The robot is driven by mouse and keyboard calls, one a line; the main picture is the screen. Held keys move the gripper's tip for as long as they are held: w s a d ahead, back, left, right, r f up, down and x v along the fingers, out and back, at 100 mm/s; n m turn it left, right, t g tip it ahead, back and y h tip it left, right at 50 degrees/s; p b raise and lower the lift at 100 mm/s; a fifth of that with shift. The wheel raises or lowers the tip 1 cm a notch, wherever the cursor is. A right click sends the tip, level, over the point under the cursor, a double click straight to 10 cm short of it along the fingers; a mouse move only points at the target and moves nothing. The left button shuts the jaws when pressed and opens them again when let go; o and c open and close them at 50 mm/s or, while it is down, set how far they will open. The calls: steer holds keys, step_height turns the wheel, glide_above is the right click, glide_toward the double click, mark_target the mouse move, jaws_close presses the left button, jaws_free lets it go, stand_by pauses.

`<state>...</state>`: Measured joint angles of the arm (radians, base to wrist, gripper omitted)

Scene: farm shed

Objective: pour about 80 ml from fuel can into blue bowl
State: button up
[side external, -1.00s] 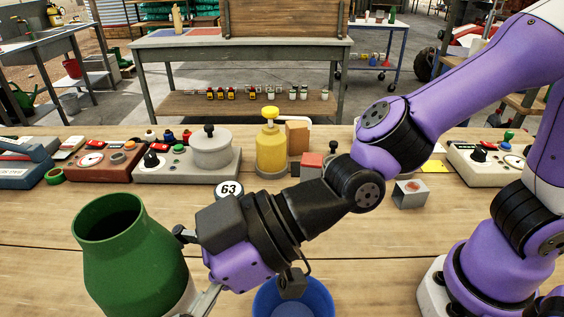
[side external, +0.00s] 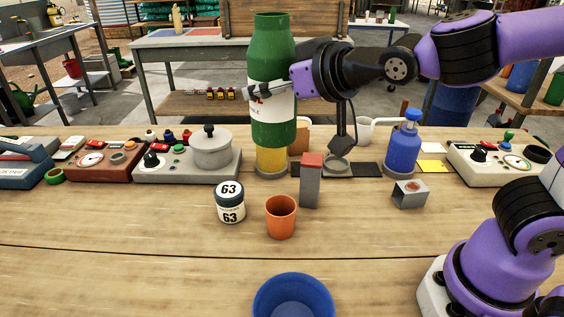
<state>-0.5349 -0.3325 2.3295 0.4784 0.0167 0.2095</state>
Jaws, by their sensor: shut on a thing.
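My gripper (side external: 272,90) is shut around the middle of a large green can (side external: 272,50) with a white label, which I take to be the fuel can. The can is upright and held up in the air, with its lower end in front of a yellow container in the picture. The blue bowl (side external: 268,291) stands at the front centre of the bench, cut off by the bottom edge. The can is well away from the bowl, farther back. No liquid shows in the bowl; the can's contents are hidden.
An orange cup (side external: 281,218), a jar marked 63 (side external: 230,204) and a grey block with a red top (side external: 311,184) stand behind the bowl. A blue bottle (side external: 403,150) and a small metal box (side external: 410,194) are at right. The bench's front left is clear.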

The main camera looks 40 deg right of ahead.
steer(key=s+d+r+m+h, duration=0.1)
steer(key=d+m+h, duration=0.2)
steer(key=d, duration=0.3)
steer(key=s+a+f+n+g+y, duration=0.3)
steer(key=s+f+n+g+y, duration=0.4)
steer(key=n, duration=0.5)
steer(key=s+a+f+n+g+y, duration=0.3)
steer(key=s+f+n+g+y, duration=0.5)
steer(key=f+n+g, duration=0.3)
steer(key=shift+s+f+n+y, duration=0.3)
steer(key=shift+s+n, duration=0.6)
steer(key=shift+a, duration=0.1)
steer(key=shift+r, duration=0.1)
